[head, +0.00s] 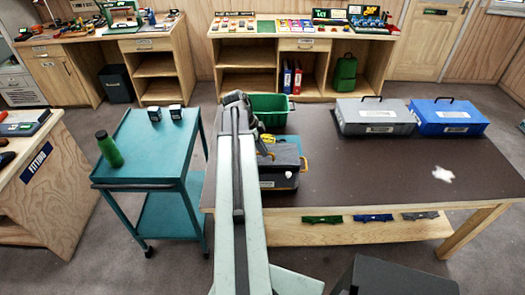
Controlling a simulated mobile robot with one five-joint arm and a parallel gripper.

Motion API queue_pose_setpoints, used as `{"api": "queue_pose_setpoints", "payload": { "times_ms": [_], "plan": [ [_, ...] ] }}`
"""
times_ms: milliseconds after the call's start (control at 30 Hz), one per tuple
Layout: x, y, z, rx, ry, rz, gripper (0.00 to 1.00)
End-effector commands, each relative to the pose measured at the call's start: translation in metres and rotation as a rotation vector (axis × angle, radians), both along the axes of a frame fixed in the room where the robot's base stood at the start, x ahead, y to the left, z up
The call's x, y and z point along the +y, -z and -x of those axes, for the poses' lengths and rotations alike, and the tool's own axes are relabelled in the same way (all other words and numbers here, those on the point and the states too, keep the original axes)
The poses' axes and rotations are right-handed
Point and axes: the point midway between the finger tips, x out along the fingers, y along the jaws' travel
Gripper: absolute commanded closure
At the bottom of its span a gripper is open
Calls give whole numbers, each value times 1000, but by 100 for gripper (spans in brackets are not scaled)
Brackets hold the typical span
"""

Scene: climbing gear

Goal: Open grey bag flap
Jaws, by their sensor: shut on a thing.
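The grey bag (288,172) stands on the brown-topped table, just right of my arm, with orange-yellow parts at its sides and a pale label on its front. Its dark grey flap (286,153) is at the top. My arm crosses the picture and covers the bag's left part. My gripper (266,152) reaches down at the bag's top left and is shut on the flap. Its fingertips are small and partly hidden, so the exact grip point is unclear.
A green crate (270,105) stands behind the bag. A grey case (375,117) and a blue case (447,118) stand at the table's back right. A white patch (443,174) lies on the otherwise clear right part. A teal cart (150,140) holds a green bottle (109,150).

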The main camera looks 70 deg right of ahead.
Motion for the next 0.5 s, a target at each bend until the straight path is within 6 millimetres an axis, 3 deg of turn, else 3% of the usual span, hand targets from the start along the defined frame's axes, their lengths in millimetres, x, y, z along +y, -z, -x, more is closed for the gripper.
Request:
{"api": "queue_pose_setpoints", "payload": {
  "times_ms": [300,500],
  "plan": [
    [-14,-18,-6,-1,-1,3,100],
    [-17,-20,-7,-1,-2,2,100]
  ]
}}
